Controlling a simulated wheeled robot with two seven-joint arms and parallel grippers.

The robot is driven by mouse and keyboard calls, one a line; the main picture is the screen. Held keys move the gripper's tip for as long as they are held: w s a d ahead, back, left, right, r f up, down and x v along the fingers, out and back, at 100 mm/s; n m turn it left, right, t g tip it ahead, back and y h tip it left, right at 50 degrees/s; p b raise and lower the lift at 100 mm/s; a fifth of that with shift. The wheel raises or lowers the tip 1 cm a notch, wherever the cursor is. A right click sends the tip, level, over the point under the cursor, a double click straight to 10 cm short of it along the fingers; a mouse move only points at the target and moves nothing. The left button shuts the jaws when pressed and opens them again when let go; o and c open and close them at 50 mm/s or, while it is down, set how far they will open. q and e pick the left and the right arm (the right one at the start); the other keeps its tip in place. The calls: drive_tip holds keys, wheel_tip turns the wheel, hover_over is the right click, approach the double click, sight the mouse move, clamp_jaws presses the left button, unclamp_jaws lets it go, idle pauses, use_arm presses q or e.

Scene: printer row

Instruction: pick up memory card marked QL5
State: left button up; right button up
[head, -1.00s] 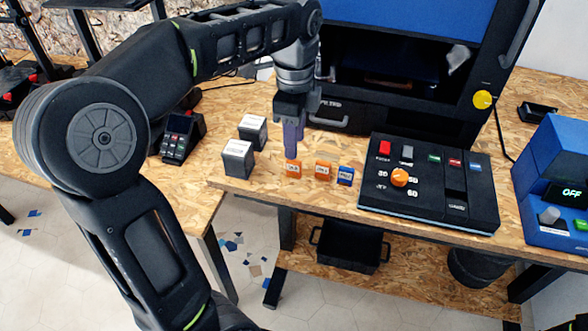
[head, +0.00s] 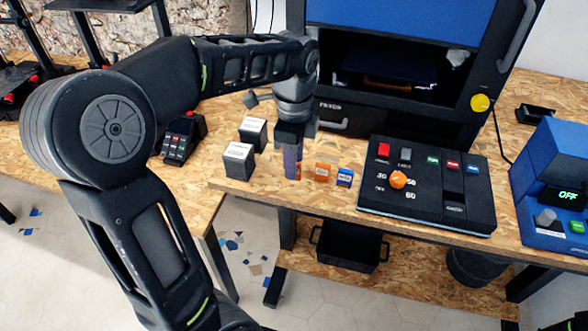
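Several small memory cards stand in a row near the front edge of the wooden table. An orange card (head: 323,172) is in the middle and a blue card (head: 345,177) is at the right. A second orange card (head: 299,170) at the left is mostly hidden behind my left gripper (head: 291,172). The gripper's fingers reach down at this left card; I cannot tell whether they are closed on it. The labels are too small to read, so I cannot tell which card is QL5. My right gripper is not in view.
Two dark boxes with white tops (head: 239,160) stand left of the cards. A black control panel (head: 428,215) with an orange knob lies to the right. The large printer (head: 330,118) stands behind. A blue device (head: 552,190) is at far right.

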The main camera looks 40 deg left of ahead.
use_arm(q)
drive_tip(key=shift+c, duration=0.4)
clamp_jaws()
